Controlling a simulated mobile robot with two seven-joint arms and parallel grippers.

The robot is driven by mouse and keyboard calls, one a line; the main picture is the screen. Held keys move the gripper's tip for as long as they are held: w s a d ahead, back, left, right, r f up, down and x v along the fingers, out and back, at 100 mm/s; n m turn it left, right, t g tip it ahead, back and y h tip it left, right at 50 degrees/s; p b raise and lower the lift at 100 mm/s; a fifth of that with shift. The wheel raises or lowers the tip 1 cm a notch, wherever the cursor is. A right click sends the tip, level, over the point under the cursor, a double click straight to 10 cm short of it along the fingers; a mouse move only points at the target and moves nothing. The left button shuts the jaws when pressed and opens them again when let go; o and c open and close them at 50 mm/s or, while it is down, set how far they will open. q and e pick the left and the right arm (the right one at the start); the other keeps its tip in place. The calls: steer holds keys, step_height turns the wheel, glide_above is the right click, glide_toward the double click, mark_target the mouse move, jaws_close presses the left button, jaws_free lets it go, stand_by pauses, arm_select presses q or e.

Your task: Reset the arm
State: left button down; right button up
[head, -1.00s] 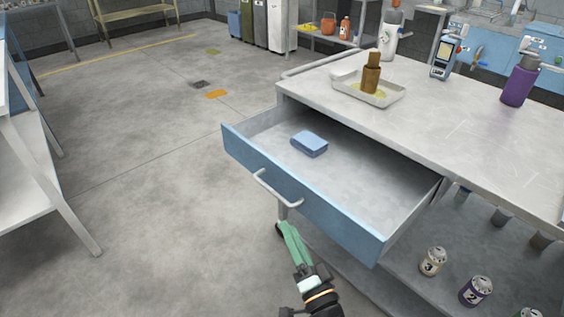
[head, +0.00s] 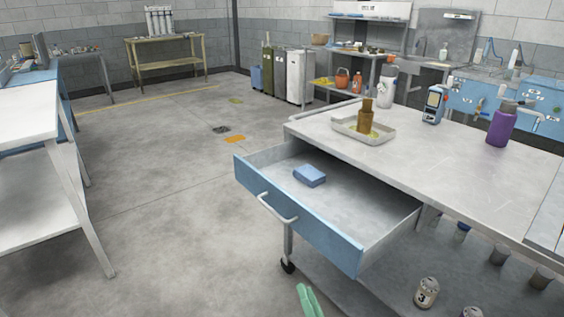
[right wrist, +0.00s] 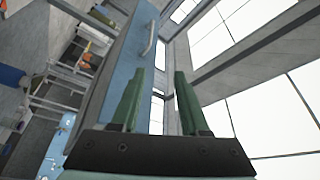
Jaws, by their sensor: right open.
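My right gripper (head: 309,300) shows only its green fingers at the bottom edge of the head view, in front of and below the open drawer. In the right wrist view its two green fingers (right wrist: 160,102) are apart, with nothing between them. Beyond them there is a blue drawer front (right wrist: 121,70) with a grey handle. My left gripper is in neither view.
The cart's blue drawer (head: 300,218) is pulled out and holds a blue block (head: 310,175). On the cart top stand a tray (head: 349,131) with a brown bottle (head: 366,116), a handheld meter (head: 434,104) and a purple bottle (head: 501,125).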

steer(key=d+f+n+g+y, duration=0.1)
steer(key=d+f+n+g, duration=0.2)
steer(key=d, duration=0.4)
steer(key=d+f+n, duration=0.3)
steer(key=d+n, duration=0.1)
steer(key=d, duration=0.3)
steer(key=s+d+f+n+g+h, duration=0.2)
steer(key=s+f+n+g+h, duration=0.15)
steer(key=s+f, duration=0.4)
steer(key=s+d+f+n+g+h, duration=0.25)
steer(key=s+f+n+g, duration=0.2)
steer(key=s, duration=0.65)
steer(key=w+a+r+m+y, duration=0.15)
steer(key=a+m, duration=0.25)
steer(key=a, duration=0.6)
arm_select(q)
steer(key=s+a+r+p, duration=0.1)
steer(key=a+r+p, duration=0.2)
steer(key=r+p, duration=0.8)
steer(key=p, duration=0.4)
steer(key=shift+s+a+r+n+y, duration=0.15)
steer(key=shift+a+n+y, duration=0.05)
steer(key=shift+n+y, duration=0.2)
arm_select(e)
step_height(320, 180, up, 12)
steer(key=s+d+t, duration=0.1)
steer(key=d, duration=0.1)
steer(key=shift+s+d+m, duration=0.3)
steer(key=shift+d+m, duration=0.1)
